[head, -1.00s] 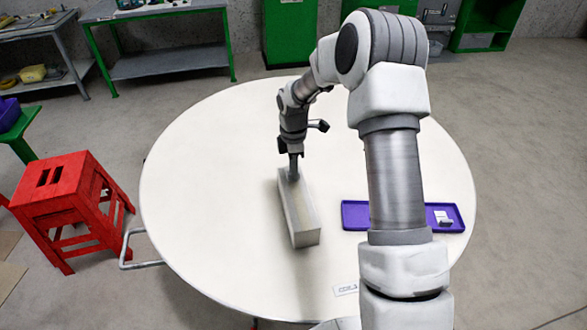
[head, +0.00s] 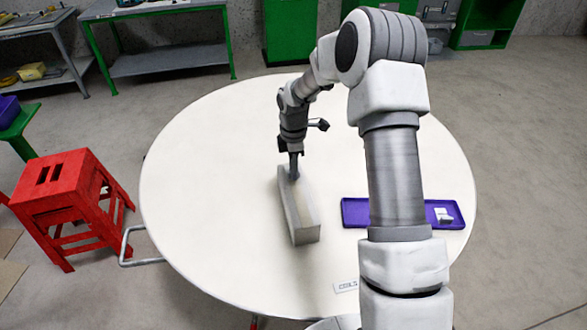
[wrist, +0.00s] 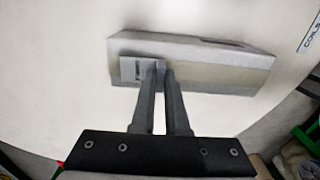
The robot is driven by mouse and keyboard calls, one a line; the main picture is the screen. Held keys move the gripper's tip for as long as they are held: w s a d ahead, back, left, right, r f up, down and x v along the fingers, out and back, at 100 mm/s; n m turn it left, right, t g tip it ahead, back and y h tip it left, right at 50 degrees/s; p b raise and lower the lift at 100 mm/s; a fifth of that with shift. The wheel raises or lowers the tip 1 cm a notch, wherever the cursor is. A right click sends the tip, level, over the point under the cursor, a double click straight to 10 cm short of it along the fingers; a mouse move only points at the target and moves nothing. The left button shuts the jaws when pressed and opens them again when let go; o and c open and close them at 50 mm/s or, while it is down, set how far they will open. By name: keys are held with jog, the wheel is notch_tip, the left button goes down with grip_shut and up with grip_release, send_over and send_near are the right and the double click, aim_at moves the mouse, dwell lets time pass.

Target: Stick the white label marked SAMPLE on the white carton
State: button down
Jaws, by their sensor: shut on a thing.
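The carton (head: 301,211) is a long off-white box lying on the round table. It spans the middle of the wrist view (wrist: 225,75), with a tan strip along its top. My gripper (head: 294,178) points down at the carton's far end. In the wrist view my fingers (wrist: 161,68) are close together, shut on a small pale label (wrist: 131,70). The label lies over or against the carton top, its dark print too small to read. I cannot tell whether it is stuck. The fingers hide part of it.
A second white label, marked COILS (head: 346,286), lies near the table's (head: 215,200) front edge. A purple tray (head: 356,213) with small white pieces (head: 445,216) is at right, partly behind my arm. The table's left side is clear. A red stool (head: 62,195) stands beyond it.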

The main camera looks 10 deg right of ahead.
jog(key=shift+s+f, duration=0.1)
jog(key=shift+f, duration=0.5)
dwell(1.1)
jog(key=c, duration=0.8)
grip_release()
jog(key=shift+o, duration=0.2)
jog(key=shift+r, duration=0.1)
jog(key=shift+r+p, duration=2.35)
jog(key=shift+r, duration=1.15)
